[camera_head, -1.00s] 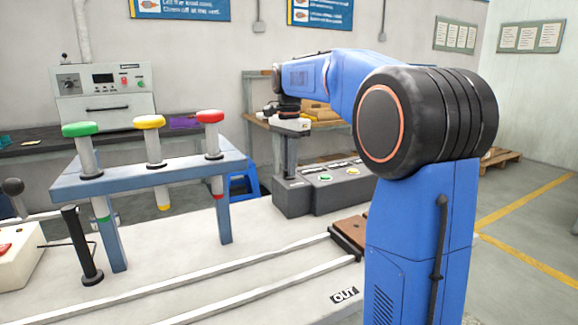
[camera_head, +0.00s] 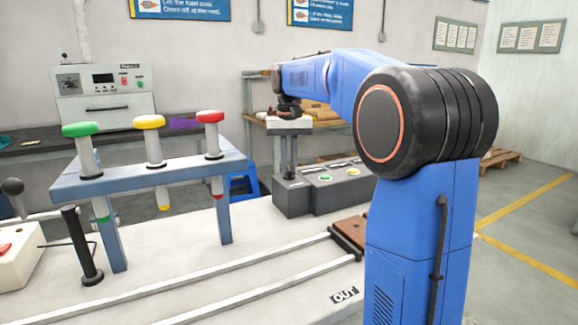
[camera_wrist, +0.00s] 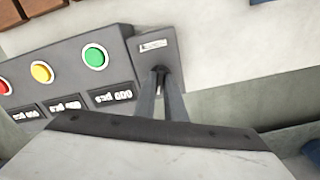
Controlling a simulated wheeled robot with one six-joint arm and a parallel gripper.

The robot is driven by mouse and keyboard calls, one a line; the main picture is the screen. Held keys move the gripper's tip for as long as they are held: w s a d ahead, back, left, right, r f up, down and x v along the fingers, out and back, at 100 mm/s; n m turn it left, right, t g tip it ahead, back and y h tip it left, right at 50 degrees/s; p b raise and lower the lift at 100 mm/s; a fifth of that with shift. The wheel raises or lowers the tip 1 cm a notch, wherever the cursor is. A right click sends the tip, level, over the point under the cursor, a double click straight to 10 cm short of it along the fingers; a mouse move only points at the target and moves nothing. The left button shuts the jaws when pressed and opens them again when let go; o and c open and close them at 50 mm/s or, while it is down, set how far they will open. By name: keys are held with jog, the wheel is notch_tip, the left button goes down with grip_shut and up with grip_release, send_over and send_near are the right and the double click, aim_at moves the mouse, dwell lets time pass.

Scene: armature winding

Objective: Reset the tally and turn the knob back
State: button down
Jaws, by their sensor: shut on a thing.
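My gripper (camera_head: 289,109) is at the end of the stretched arm, low over the white-topped stand (camera_head: 290,124), shut on what looks like the knob there; the grasp is small and dark in the head view. In the wrist view the fingertips and the knob do not show. The stand's pale, dark-edged top (camera_wrist: 150,155) fills the bottom of that view, on two dark posts. The tally box (camera_head: 325,188) sits below. In the wrist view the box (camera_wrist: 75,62) shows a green button (camera_wrist: 95,56), a yellow one (camera_wrist: 42,72), a red one and counters; the counter by green (camera_wrist: 110,96) appears to read 000.
A blue rack (camera_head: 150,178) with green, yellow and red capped plungers stands on the white bench to the left. Two pale rails (camera_head: 240,270) run along the bench to a brown block (camera_head: 350,231). A control unit (camera_head: 104,95) stands on the back counter.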

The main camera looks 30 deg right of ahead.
aim_at(289, 169)
jog(key=shift+n, duration=2.2)
jog(key=c, duration=1.8)
grip_release()
notch_tip(289, 169, up, 17)
jog(key=shift+r, duration=0.2)
jog(key=shift+s, duration=0.1)
